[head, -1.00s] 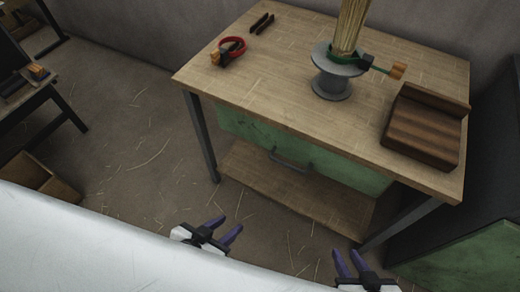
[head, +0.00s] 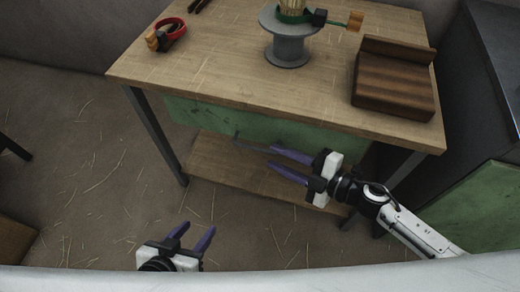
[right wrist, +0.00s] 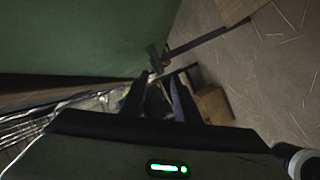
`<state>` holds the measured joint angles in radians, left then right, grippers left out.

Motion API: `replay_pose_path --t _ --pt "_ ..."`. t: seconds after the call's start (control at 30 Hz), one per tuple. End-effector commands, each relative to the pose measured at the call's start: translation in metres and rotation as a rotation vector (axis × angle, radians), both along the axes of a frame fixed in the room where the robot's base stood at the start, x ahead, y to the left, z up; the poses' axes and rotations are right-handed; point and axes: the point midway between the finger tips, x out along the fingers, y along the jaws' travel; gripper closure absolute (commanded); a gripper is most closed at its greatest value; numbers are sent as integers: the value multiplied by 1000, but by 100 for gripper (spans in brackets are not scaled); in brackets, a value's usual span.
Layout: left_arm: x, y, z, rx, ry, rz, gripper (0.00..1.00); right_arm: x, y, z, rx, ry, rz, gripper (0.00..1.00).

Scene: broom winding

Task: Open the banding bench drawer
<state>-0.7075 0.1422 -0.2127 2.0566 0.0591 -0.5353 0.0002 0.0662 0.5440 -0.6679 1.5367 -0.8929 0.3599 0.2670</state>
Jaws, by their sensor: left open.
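The banding bench (head: 200,75) has a green drawer (head: 190,112) under its wooden top, and the drawer looks shut. Its dark bar handle (head: 247,143) is on the drawer front, partly hard to make out near my right gripper's fingers. My right gripper (head: 269,156) is open in front of the drawer, its purple fingers pointing left with the tips near the handle's right end. Contact cannot be told. In the right wrist view, the green drawer front (right wrist: 70,35) fills the upper left beyond the fingers. My left gripper (head: 197,230) is open and empty, low over the floor.
On the bench top are a grey spool stand (head: 289,45) with a broom bundle, a red ring-shaped tool (head: 170,35) and a brown wooden block (head: 393,82). A lower shelf (head: 220,165) lies under the drawer. A dark cabinet stands right.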

Motion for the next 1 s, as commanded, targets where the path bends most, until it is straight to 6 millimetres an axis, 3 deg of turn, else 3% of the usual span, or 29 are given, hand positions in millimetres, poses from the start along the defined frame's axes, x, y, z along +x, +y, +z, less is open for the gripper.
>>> replay_pose_path --t 0.1,0.33,0.73,0.9,1.0 --pt "1 0 -3 -1 -3 -1 53 15 19 -5 4 -2 -1 72" --pt "2 0 -6 -3 -8 -1 53 33 44 -12 4 1 -2 72" --pt "3 0 -5 -6 -11 1 53 38 51 -14 2 1 -2 72" --pt "3 0 -5 -6 -11 1 53 38 51 -14 2 1 -2 99" --pt "3 0 -5 -5 -11 0 53 38 51 -14 2 1 -3 100"
